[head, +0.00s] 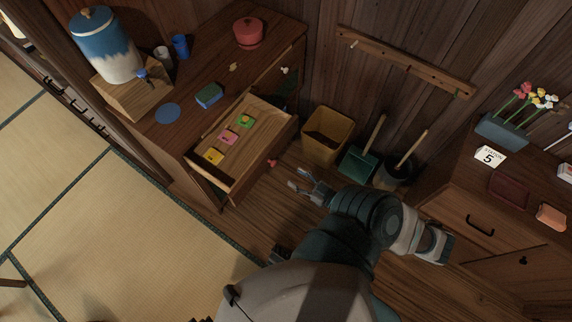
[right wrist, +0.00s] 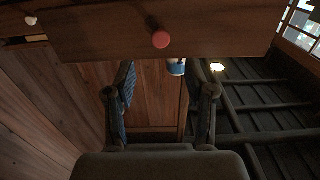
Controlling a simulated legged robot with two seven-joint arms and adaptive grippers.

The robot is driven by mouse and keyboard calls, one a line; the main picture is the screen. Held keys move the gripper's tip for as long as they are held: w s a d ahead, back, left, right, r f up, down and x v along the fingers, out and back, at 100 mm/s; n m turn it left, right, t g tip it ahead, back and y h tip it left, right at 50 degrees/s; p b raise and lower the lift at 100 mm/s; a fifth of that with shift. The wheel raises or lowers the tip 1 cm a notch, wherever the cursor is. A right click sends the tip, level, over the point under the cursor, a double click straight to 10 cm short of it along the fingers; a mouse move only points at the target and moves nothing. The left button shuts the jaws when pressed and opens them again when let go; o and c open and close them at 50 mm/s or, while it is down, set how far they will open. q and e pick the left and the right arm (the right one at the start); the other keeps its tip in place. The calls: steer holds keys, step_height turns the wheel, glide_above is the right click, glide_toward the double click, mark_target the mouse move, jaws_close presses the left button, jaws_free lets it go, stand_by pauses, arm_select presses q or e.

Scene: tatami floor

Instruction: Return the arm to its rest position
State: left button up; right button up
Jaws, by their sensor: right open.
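My right arm reaches up from the bottom of the head view. Its gripper (head: 297,178) is open and empty, apart from the front of the pulled-out drawer (head: 247,176). In the right wrist view the two fingers of the gripper (right wrist: 163,78) stand apart with nothing between them. The drawer front (right wrist: 215,32) with its red knob (right wrist: 160,39) spans the top of that view, beyond the fingertips.
Beside the drawer stand a yellow bin (head: 326,136), a green dustpan (head: 357,164) and a dark bucket (head: 394,175). The wooden cabinet (head: 205,125) is at left, a lower cabinet (head: 470,222) at right. The tatami (head: 130,235) at left is clear.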

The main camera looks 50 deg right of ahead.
steer(key=shift+s+d, duration=0.1)
steer(key=shift+s, duration=0.95)
steer(key=shift+f, duration=0.1)
